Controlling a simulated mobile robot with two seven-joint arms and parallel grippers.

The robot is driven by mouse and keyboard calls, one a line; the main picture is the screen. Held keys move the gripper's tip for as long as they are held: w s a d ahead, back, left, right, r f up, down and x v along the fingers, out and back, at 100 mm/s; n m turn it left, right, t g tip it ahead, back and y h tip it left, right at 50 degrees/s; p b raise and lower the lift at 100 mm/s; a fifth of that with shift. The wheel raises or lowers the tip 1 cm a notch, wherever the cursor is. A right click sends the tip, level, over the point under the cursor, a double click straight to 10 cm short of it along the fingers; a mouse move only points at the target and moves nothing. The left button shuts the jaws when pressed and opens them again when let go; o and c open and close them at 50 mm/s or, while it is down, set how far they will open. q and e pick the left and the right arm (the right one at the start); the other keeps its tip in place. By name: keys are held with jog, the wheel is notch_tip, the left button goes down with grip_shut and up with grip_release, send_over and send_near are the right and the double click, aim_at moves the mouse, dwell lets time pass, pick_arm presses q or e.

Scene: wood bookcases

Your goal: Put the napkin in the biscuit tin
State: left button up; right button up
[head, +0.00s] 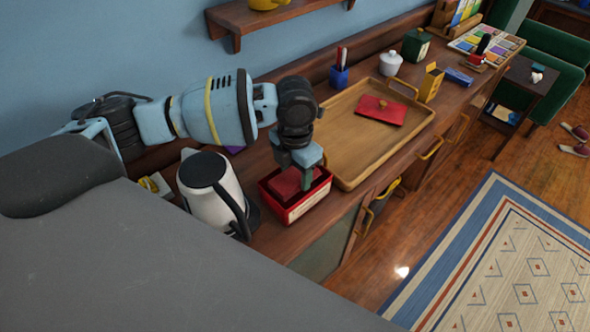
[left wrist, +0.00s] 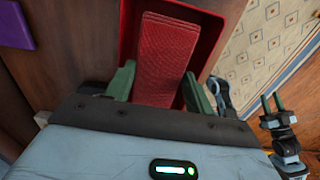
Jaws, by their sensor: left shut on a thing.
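The napkin, a folded dark red cloth (left wrist: 163,55), is between the two green fingers of my left gripper (left wrist: 157,88), which is shut on it. In the head view the napkin (head: 284,182) is at the opening of the biscuit tin (head: 308,204), a bright red open box with a pale label. My left gripper (head: 305,172) is right over the tin, fingers pointing down. In the left wrist view the tin's red wall (left wrist: 207,45) shows around the napkin. Whether the napkin touches the tin's bottom is hidden. My right gripper (left wrist: 271,104) is open and empty at the right of the wrist view.
A white kettle (head: 205,190) stands close left of the tin. A wooden tray (head: 352,162) with a red pouch (head: 380,110) lies to its right. Beyond are a white jar (head: 390,63), a yellow box (head: 430,84) and a pen cup (head: 339,75). A shelf (head: 255,18) hangs above.

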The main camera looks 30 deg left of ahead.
aim_at(295, 175)
pick_arm(q)
jog(key=shift+f, duration=0.15)
jog(key=shift+f, duration=0.35)
jog(key=shift+f, duration=0.1)
jog(key=o, duration=0.7)
notch_tip(295, 175, up, 13)
jog(key=shift+r, duration=0.15)
